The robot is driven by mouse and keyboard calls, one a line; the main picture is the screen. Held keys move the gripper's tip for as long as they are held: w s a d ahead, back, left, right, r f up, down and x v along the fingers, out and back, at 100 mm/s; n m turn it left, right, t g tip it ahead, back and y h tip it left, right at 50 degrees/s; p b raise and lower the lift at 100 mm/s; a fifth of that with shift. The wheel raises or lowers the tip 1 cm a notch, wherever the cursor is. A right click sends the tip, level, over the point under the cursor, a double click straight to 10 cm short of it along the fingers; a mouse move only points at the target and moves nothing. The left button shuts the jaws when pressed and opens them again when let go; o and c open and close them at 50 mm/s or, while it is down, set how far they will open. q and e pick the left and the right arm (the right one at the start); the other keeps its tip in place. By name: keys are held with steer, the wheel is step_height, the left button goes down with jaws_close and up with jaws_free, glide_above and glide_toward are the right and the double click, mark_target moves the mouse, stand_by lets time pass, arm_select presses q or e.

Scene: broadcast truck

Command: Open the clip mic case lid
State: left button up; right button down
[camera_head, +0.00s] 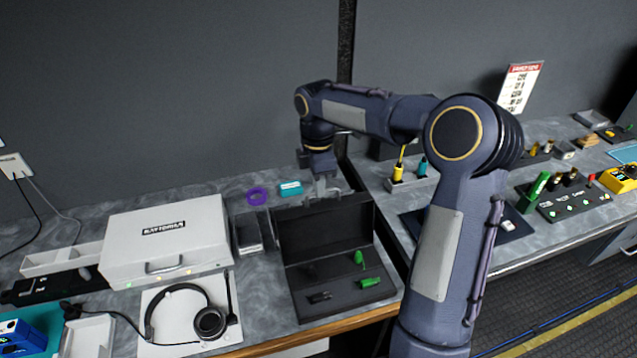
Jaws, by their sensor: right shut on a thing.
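The clip mic case (350,285) is a black box on the grey counter, near the front edge. Its lid (322,230) stands raised at the back, showing the dark inside. In the case lie green pieces (370,282) and a small black piece (320,297). My right gripper (322,192) reaches down to the top edge of the lid and is shut on it. The fingertips are small here and partly blend with the lid edge. My left gripper is not in view.
A white case (165,240) stands to the left, with a headset (195,315) in front. A purple ring (257,196) and a teal box (290,188) lie behind the lid. My right arm spans above the right counter, which holds several coloured items.

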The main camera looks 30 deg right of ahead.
mark_target(323, 211)
steer(key=shift+s+b, duration=0.2)
steer(key=shift+b, duration=0.2)
steer(key=s, duration=0.1)
steer(key=b, duration=0.1)
steer(key=s+r+t, duration=0.1)
steer(key=shift+s+a, duration=0.3)
steer(key=shift+a, duration=0.05)
steer(key=shift+s+a+r, duration=0.1)
steer(key=shift+s, duration=0.3)
steer(key=c, duration=1.5)
jaws_free()
steer(key=shift+s+r+b, duration=0.15)
steer(key=shift+r+b, duration=0.15)
steer(key=shift+r, duration=3.55)
